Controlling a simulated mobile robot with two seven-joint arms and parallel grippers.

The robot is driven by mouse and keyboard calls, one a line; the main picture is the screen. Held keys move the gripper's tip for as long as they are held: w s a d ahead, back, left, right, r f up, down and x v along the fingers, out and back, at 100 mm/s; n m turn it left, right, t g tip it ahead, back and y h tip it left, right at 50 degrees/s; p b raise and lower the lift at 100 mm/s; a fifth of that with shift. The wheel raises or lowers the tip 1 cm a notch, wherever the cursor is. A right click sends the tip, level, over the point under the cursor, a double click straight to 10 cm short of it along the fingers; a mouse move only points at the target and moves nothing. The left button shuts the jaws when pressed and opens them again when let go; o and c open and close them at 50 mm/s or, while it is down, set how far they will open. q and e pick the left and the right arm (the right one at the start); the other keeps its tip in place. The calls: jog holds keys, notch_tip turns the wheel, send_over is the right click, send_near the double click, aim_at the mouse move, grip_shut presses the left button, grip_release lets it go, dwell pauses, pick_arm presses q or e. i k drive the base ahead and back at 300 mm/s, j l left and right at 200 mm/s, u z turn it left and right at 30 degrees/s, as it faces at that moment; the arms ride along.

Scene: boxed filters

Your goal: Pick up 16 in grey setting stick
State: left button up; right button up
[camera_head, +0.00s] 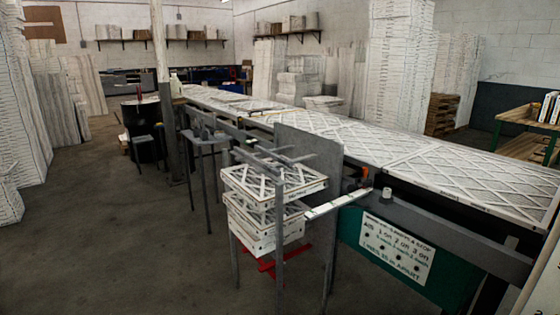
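I cannot single out the 16 in grey setting stick with certainty. A thin pale flat bar (338,204) juts out at a slant from the front of the conveyor, just right of the filter stack. Several thin grey bars (268,159) lie across the top of the stand that holds the stacked filters (262,224). No length marking can be read on any of them. Neither of my grippers is in view.
A long conveyor table (448,176) covered with white lattice filters runs from front right to back left. A white sign (397,249) hangs on its green side. A black drum (144,130) stands at the left. The concrete floor (110,245) at front left is clear.

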aim_at(271, 169)
jog(key=i+z, duration=0.25)
jog(key=i, duration=2.35)
jog(key=u, duration=0.95)
